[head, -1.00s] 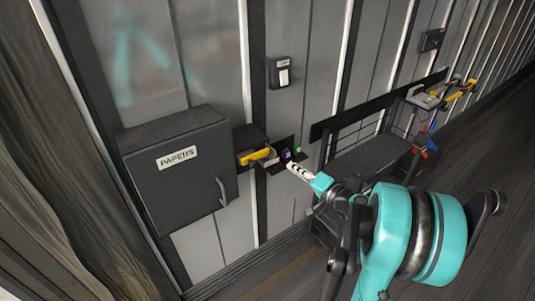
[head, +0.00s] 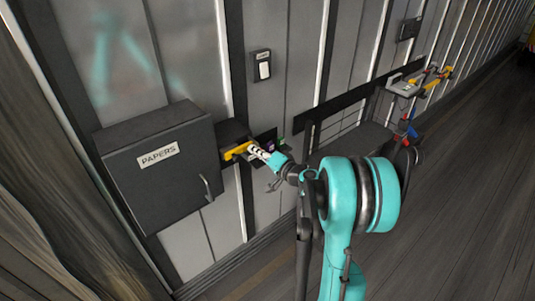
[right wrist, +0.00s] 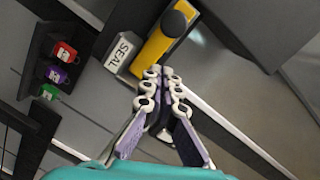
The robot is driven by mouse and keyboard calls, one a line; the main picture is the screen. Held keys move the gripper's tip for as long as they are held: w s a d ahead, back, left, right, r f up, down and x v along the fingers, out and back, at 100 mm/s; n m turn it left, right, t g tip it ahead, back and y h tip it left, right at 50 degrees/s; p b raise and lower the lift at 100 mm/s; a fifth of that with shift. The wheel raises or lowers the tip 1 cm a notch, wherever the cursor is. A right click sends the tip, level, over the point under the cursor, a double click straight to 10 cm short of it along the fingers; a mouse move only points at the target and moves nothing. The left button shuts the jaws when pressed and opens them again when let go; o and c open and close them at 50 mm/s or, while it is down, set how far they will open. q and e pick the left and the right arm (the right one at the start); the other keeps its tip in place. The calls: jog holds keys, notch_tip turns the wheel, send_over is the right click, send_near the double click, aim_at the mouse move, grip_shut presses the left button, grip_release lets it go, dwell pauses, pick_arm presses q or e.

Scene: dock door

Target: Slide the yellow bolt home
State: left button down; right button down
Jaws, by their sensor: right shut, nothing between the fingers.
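The yellow bolt (head: 236,151) sits on a dark block (head: 233,132) on the wall, just right of the PAPERS box. In the right wrist view the bolt (right wrist: 154,53) is a yellow bar with a round black knob (right wrist: 174,23). My right gripper (head: 256,151) is shut and empty, with its white fingertips close to the right end of the bolt. In the right wrist view its fingertips (right wrist: 161,73) are together beside the bolt's near end; I cannot tell if they touch it. My left gripper is not in view.
A SEAL plate (right wrist: 122,52) is beside the bolt. A dark shelf (right wrist: 41,55) holds red, purple and green pieces. The PAPERS box (head: 163,165) juts out left of the bolt. A wall switch (head: 262,66) is above. A bench (head: 348,142) stands to the right.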

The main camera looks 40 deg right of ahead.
aim_at(226, 156)
jog(key=a, duration=0.1)
jog(key=a+f, duration=0.1)
jog(key=shift+a, duration=0.3)
jog(key=a, duration=0.1)
jog(key=a+b, duration=0.1)
jog(key=a, duration=0.3)
jog(key=shift+s+a+b, duration=0.15)
jog(key=shift+s+b, duration=0.1)
jog(key=shift+b, duration=0.05)
